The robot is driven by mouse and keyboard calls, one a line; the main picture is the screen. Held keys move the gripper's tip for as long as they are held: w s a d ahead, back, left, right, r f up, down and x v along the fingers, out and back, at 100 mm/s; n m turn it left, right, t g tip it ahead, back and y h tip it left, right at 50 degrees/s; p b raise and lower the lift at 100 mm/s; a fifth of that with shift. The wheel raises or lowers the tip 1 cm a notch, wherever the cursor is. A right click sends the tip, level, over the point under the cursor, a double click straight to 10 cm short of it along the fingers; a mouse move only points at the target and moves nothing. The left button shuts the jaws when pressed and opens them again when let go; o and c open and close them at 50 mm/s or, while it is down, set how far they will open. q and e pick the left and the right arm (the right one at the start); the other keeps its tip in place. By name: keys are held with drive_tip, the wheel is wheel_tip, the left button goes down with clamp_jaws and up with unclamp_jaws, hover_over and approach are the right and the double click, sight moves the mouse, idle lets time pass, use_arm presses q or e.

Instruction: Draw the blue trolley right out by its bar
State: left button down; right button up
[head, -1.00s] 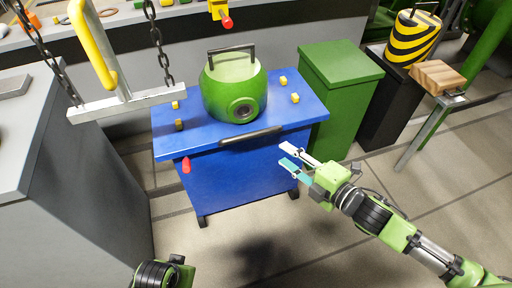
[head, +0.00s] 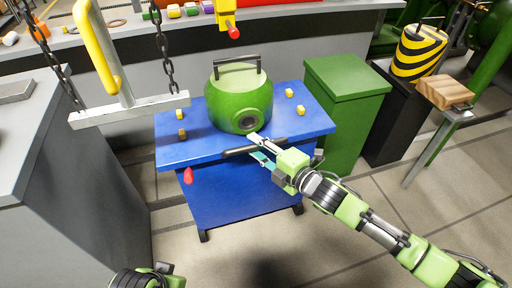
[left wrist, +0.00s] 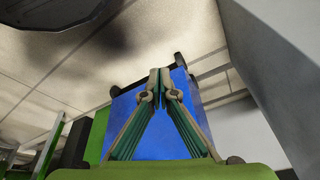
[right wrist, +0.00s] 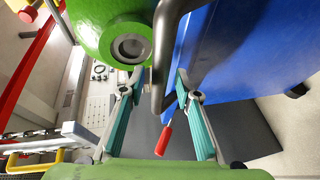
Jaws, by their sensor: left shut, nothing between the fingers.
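The blue trolley (head: 235,195) stands on the floor, with its black bar (head: 255,147) along the front top edge. My right gripper (head: 256,146) is at the right part of the bar. In the right wrist view the bar (right wrist: 162,60) passes between the open fingers (right wrist: 158,82), which do not look closed on it. My left gripper (left wrist: 160,74) is shut and empty in the left wrist view, with the trolley's blue body (left wrist: 145,140) behind it. In the head view only part of my left arm shows at the bottom edge.
A green pot-like casing (head: 240,100) and several small yellow blocks sit on the trolley. A grey cabinet (head: 75,200) stands left, a green cabinet (head: 345,110) right. A hanging beam (head: 130,109) is above left. The floor in front is clear.

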use_arm(q)
drive_tip(key=shift+r, duration=0.2)
use_arm(e)
drive_tip(key=shift+w+a, duration=0.2)
clamp_jaws()
drive_tip(key=shift+s, duration=0.15)
